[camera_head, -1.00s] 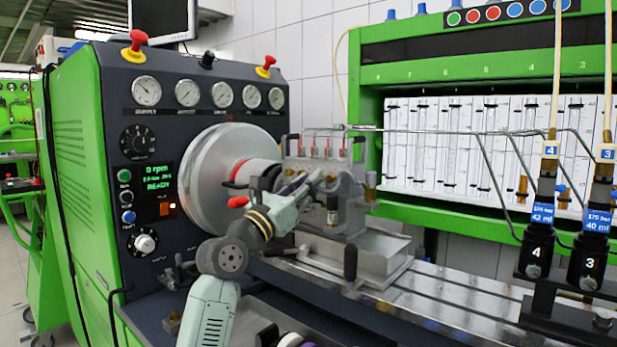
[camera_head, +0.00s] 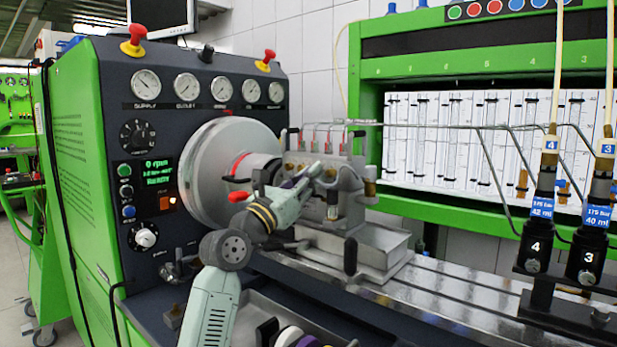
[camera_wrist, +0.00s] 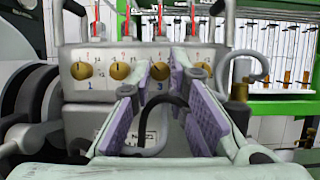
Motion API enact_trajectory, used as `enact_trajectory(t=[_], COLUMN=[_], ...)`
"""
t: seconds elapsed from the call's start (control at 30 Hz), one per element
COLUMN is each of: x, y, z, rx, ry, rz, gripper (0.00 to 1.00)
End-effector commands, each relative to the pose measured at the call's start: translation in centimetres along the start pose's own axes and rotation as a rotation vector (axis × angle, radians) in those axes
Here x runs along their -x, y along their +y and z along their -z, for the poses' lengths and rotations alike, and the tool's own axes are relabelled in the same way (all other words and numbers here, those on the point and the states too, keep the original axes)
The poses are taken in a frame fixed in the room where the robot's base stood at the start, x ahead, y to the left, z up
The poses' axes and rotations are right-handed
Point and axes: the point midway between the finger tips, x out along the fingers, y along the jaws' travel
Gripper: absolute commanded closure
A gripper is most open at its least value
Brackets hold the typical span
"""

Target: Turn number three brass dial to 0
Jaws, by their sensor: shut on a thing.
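A row of brass dials sits on the face of the grey pump (camera_head: 348,205). In the wrist view, one brass dial (camera_wrist: 81,70) is at the left and another (camera_wrist: 120,70) is beside it. The third brass dial from the left (camera_wrist: 160,71) is between the far ends of my purple-padded fingers. My gripper (camera_wrist: 161,76) is shut on this dial, one finger on each side. The small marks around the dials are too blurred to read surely, and the dial's pointer setting cannot be told. In the head view, my gripper (camera_head: 322,172) reaches the pump face, and the dials are mostly hidden.
A large metal flywheel (camera_head: 205,180) stands left of the pump, close to my arm. Red-tipped rods (camera_wrist: 138,22) rise above the dials. A brass fitting (camera_wrist: 239,90) is right of my fingers. A metal bed (camera_head: 440,300) runs right beneath the pump.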

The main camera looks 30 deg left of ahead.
Motion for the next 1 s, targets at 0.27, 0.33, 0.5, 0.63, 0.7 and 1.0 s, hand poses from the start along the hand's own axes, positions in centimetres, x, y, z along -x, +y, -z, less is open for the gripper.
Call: enact_trajectory(t=[0.27,0.33,0.5,0.63,0.7,1.0], x=[0.11,0.15,0.15,0.06,0.0,-0.08], y=[0.08,0.16,0.26,0.3,0.34,0.54], z=[0.26,0.36,0.29,0.18,0.06,-0.22], rx=[-0.058,-0.092,-0.208,-0.309,-0.365,-0.574], ry=[0.0,-0.001,-0.004,-0.005,-0.006,-0.008], rz=[0.023,0.037,0.084,0.128,0.151,0.237], gripper=[1.0,1.0,1.0,1.0,1.0,1.0])
